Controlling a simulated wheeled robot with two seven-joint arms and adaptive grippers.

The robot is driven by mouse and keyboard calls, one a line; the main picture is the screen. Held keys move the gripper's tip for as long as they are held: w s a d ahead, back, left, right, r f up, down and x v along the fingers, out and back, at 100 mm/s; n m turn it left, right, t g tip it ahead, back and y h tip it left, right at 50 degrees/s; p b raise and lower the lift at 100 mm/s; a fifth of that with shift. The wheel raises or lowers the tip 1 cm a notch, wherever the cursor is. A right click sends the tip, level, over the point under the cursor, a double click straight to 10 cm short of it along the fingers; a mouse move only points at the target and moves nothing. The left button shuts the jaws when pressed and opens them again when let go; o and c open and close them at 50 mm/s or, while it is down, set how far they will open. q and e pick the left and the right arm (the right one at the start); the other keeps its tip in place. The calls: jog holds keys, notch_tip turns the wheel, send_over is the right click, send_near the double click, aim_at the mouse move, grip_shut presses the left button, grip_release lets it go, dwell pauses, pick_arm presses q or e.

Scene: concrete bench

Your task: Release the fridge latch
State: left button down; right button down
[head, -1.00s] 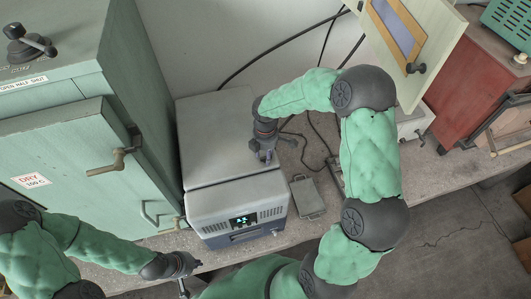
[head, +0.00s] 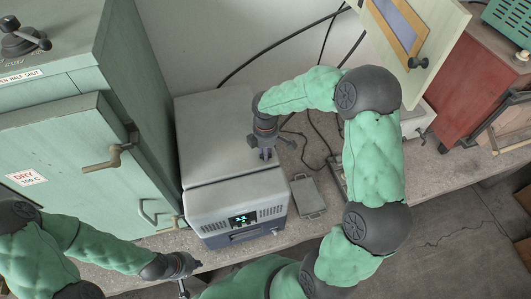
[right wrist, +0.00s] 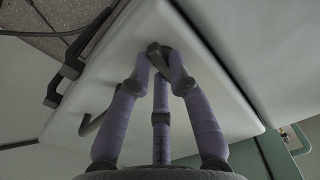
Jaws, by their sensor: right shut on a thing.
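The fridge is a low grey-white box (head: 232,145) on the bench, with a lit display on its front. My right gripper (head: 266,153) is at the right edge of its top. The latch is hidden behind the gripper in the head view. My left gripper (head: 185,266) hangs low in front of the green cabinet, away from the fridge; its jaws are too unclear to read.
A tall green cabinet (head: 75,150) with a bronze handle stands close on the left. A small grey metal tray (head: 308,196) and loose black cables lie right of the fridge. A cream door panel (head: 440,40) and a red box (head: 468,90) stand further right.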

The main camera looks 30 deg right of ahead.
jog(key=m+b, duration=0.2)
jog(key=m, duration=0.1)
jog(key=shift+f+m, duration=0.15)
jog(key=shift+m, duration=0.25)
jog(key=m+b, duration=0.3)
jog(key=m, duration=0.1)
jog(key=shift+s+m, duration=0.1)
jog(key=shift+m, duration=0.2)
jog(key=m+b, duration=0.1)
jog(key=m, duration=0.2)
jog(key=shift+s+d+b, duration=0.1)
jog(key=shift+b, duration=0.25)
jog(key=shift+m+b, duration=0.7)
jog(key=shift+m, duration=1.4)
jog(key=c, duration=1.1)
grip_release()
jog(key=shift+c, duration=0.2)
jog(key=shift+r, duration=0.2)
